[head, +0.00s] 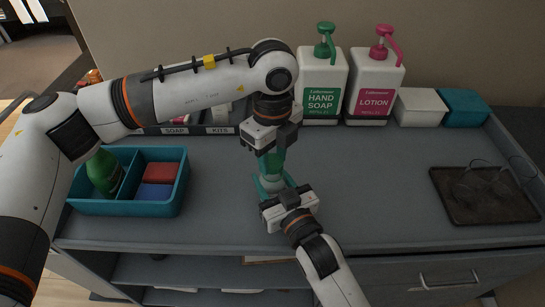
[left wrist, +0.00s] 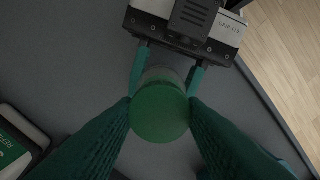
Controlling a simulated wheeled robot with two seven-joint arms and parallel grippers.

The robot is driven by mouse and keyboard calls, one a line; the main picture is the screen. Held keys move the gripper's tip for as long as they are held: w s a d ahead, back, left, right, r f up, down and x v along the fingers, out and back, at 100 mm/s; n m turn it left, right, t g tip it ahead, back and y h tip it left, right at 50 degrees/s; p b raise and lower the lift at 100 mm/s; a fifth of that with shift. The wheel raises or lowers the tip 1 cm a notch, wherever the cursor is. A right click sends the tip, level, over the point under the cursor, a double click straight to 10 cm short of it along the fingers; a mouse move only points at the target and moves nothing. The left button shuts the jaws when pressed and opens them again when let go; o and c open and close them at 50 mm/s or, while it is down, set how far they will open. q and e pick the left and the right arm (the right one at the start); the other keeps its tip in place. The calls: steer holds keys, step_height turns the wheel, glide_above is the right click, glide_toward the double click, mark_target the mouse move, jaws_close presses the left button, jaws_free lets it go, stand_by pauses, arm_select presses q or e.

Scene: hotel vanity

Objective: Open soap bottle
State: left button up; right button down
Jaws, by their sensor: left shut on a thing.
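A small soap bottle with a round green cap (left wrist: 160,112) stands upright on the grey counter. My left gripper (head: 271,153) points straight down over it and is shut on the cap, one finger on each side in the left wrist view. The bottle's pale body (head: 272,183) shows just below those fingertips. My right gripper (head: 273,186) comes from the front, low over the counter. Its teal fingers lie on either side of the body; they also show in the left wrist view (left wrist: 167,82). Whether they press on the body I cannot tell.
A teal divided tray (head: 128,207) at left holds a green bottle (head: 104,172) and red and blue blocks. Hand soap (head: 321,85) and lotion (head: 374,85) pump bottles stand at the back. A dark tray (head: 485,195) lies at right. The counter between is clear.

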mark_target(273, 160)
arm_select(q)
steer(key=shift+r, duration=0.35)
steer(key=shift+r, duration=2)
arm_select(e)
steer(key=c, duration=0.6)
jaws_free()
